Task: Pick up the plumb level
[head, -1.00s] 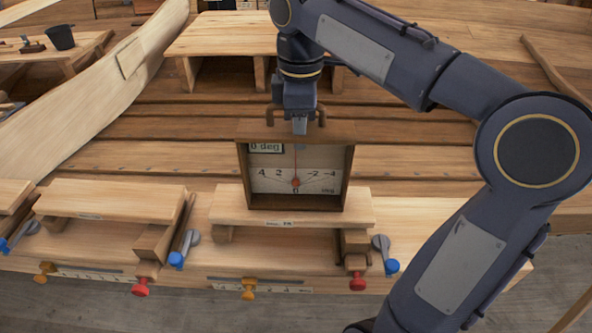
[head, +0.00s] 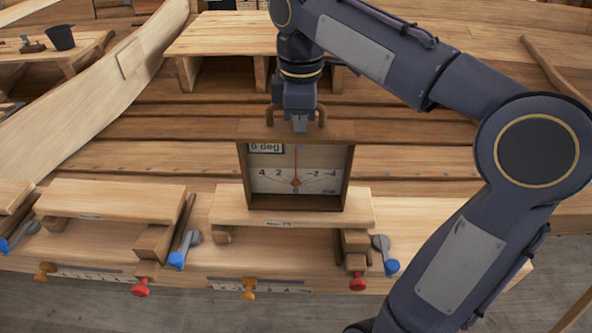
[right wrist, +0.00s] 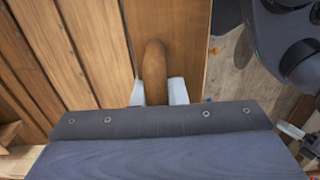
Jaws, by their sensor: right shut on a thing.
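The plumb level (head: 340,178) is a brown wooden box frame with a pale dial, a thin red line down its middle and a small readout at the upper left. It stands upright on a raised light plank (head: 228,205) at the bench's centre. My right gripper (head: 299,124) is above its top, shut on its wooden handle. In the right wrist view the rounded brown handle of the plumb level (right wrist: 153,70) sits between the two pale fingertips of my right gripper (right wrist: 153,92). My left gripper is not in view.
A similar raised plank (head: 110,201) stands to the left, with blue-tipped levers and red and orange knobs along the front edge. A long curved plank (head: 120,75) lies at the left. A low wooden table (head: 225,35) is behind, and a dark bucket (head: 61,37) stands far left.

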